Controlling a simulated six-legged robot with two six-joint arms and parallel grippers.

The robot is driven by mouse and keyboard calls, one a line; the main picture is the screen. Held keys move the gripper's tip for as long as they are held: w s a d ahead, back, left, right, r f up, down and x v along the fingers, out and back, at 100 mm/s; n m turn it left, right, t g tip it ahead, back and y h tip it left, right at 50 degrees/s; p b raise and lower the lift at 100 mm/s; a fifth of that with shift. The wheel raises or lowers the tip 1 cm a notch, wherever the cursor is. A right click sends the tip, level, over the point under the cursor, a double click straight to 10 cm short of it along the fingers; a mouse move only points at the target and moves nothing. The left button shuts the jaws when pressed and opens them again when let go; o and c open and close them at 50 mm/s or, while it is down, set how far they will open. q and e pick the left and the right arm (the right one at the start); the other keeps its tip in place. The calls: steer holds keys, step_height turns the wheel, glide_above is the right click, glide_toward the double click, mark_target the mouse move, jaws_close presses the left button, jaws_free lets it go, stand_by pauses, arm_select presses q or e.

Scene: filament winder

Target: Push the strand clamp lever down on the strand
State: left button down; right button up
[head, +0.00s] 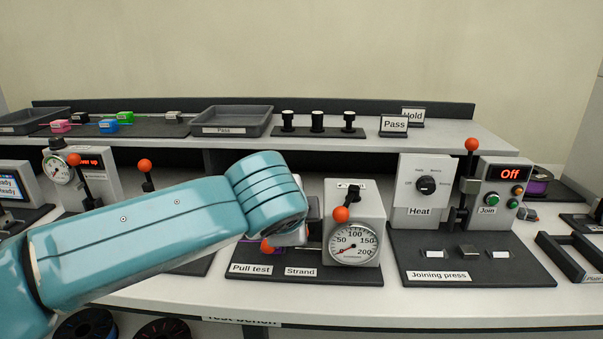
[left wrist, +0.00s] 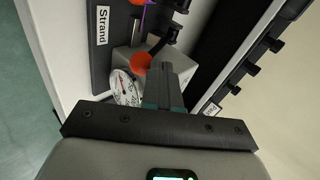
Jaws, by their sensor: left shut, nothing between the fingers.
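The pull test unit has a dial gauge box (head: 371,225) on a dark base, with a "Strand" label (head: 301,272) in front. An orange lever knob (head: 341,214) is at the gauge box. Another orange knob (head: 267,245) shows low beside the "Strand" label, partly hidden by my left wrist; it looks like the strand clamp lever's. My left gripper (left wrist: 168,68) is shut and empty in the left wrist view. Its fingertips are close beside an orange knob (left wrist: 141,61) near the gauge; I cannot tell if they touch. In the head view my arm hides the fingers. My right gripper is not in view.
The joining press (head: 472,255) stands to the right, with a heat box (head: 424,190) and an upright lever (head: 471,146). A grey "Pass" tray (head: 230,121) and black posts (head: 317,120) are on the raised shelf behind. Another orange-knobbed lever (head: 145,166) stands behind my left arm.

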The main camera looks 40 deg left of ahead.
arm_select(q)
steer(key=f+b, duration=0.2)
steer(key=b, duration=0.1)
steer(key=s+d+f+t+y+b, duration=0.1)
steer(key=f+b, duration=0.1)
steer(key=f+t+y+b, duration=0.1)
steer(key=f+b, duration=0.1)
steer(key=b, duration=0.1)
steer(key=shift+s+d+f+b, duration=0.15)
steer(key=shift+s+d+b, duration=0.05)
steer(key=shift+s+b, duration=0.1)
steer(key=shift+s+d+f+b, duration=0.1)
steer(key=shift+f+b, duration=0.25)
steer(key=shift+b, duration=0.2)
steer(key=shift+f, duration=0.1)
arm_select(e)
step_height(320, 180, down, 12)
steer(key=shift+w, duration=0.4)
